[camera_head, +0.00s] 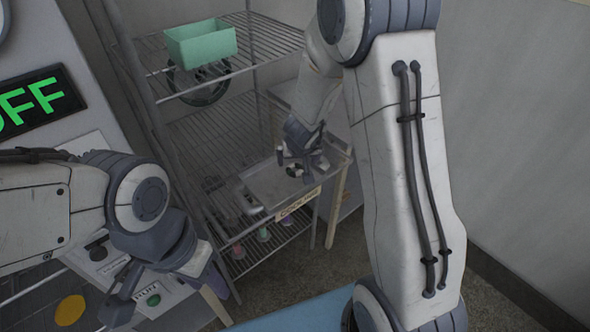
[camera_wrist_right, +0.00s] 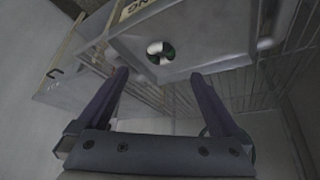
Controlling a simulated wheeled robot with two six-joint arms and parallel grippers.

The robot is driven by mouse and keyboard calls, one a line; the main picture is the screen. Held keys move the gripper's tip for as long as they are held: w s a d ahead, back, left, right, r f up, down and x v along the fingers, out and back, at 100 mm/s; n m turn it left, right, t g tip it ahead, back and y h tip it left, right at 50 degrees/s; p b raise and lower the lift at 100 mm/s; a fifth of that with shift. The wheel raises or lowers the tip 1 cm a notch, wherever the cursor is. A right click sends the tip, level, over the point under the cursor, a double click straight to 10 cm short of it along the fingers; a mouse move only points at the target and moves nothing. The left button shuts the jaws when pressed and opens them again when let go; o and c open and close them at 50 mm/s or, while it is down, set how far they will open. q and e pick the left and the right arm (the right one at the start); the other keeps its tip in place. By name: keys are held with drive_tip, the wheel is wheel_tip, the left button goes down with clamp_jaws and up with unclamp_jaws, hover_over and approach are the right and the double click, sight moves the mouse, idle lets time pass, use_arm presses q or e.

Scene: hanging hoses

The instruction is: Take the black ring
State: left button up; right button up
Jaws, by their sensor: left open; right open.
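A small black ring (camera_wrist_right: 160,52) lies on the grey metal tray (camera_wrist_right: 205,32), with white and green showing inside it in the right wrist view. In the head view a small dark shape on the tray (camera_head: 262,188), just below my right gripper (camera_head: 302,164), seems to be the ring (camera_head: 293,171). My right gripper also shows in its wrist view (camera_wrist_right: 160,76). It is open and empty, its two fingers apart to either side of the ring and short of it; I cannot tell the exact gap. My left gripper (camera_head: 167,295) is open and empty at lower left, far from the tray.
A wire shelf rack (camera_head: 268,38) stands behind, holding a green bin (camera_head: 201,43) with dark coiled hose (camera_head: 200,88) beneath it. Small coloured items sit low on the rack. A panel with a green OFF sign (camera_head: 35,100) is at left. Grey floor (camera_head: 350,255) is open at right.

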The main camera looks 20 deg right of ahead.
sight(295, 171)
drive_tip(key=b+x, duration=0.2)
drive_tip(key=x, duration=0.2)
drive_tip(key=shift+f, duration=0.2)
drive_tip(key=b+x, duration=0.2)
drive_tip(key=x, duration=0.3)
drive_tip(key=shift+w, duration=0.3)
drive_tip(key=c, duration=1.4)
drive_tip(key=shift+r, duration=0.1)
